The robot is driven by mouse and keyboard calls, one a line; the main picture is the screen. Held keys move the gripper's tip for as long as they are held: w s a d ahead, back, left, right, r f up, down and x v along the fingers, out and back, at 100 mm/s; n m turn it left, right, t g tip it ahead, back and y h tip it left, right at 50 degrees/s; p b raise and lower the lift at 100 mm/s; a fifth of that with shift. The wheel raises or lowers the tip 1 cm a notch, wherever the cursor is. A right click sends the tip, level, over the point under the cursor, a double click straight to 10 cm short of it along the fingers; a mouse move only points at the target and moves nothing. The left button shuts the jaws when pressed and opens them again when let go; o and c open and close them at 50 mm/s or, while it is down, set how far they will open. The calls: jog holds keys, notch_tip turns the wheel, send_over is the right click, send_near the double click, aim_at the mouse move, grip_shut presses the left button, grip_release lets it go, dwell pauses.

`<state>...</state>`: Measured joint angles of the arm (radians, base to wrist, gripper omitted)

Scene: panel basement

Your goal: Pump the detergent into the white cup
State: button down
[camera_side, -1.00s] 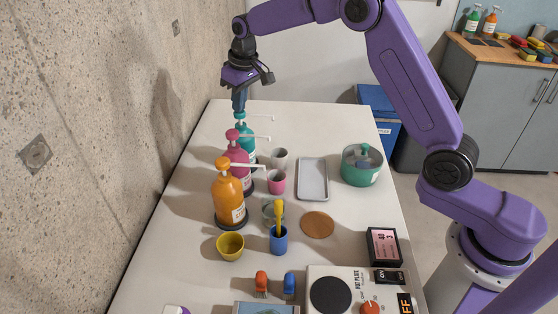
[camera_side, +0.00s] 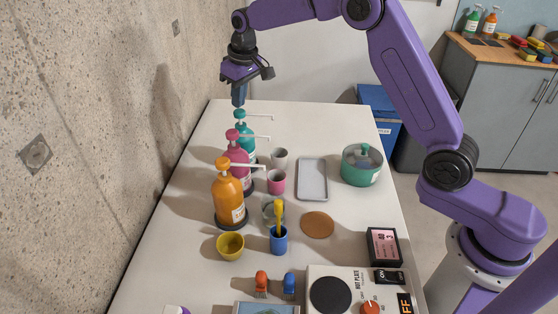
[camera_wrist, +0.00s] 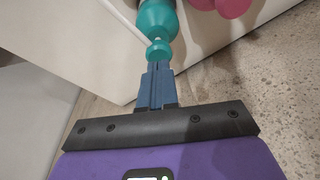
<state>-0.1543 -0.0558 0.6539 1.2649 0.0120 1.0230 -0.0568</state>
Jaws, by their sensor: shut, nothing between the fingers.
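My gripper (camera_side: 239,104) is shut and empty, pointing down just above the teal pump head (camera_side: 240,114) of the teal bottle (camera_side: 247,144). In the wrist view the shut fingertips (camera_wrist: 158,66) are right by that pump head (camera_wrist: 157,51); whether they touch it I cannot tell. The teal bottle stands upright at the far end of a row, with its spout pointing right. The white cup (camera_side: 279,159) stands upright to the right of the bottles, below the teal spout's tip in the picture. Its contents are hidden.
A pink pump bottle (camera_side: 237,162) and an orange one (camera_side: 228,199) stand nearer along the wall. A pink cup (camera_side: 277,183), a blue cup (camera_side: 278,242), a yellow bowl (camera_side: 230,247), a grey tray (camera_side: 312,180) and a green pot (camera_side: 361,167) share the table.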

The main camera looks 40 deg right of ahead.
jog(key=shift+f, duration=1.35)
jog(key=shift+r, duration=1.45)
jog(key=shift+f, duration=0.1)
jog(key=shift+f, duration=1.3)
jog(key=shift+r, duration=1.4)
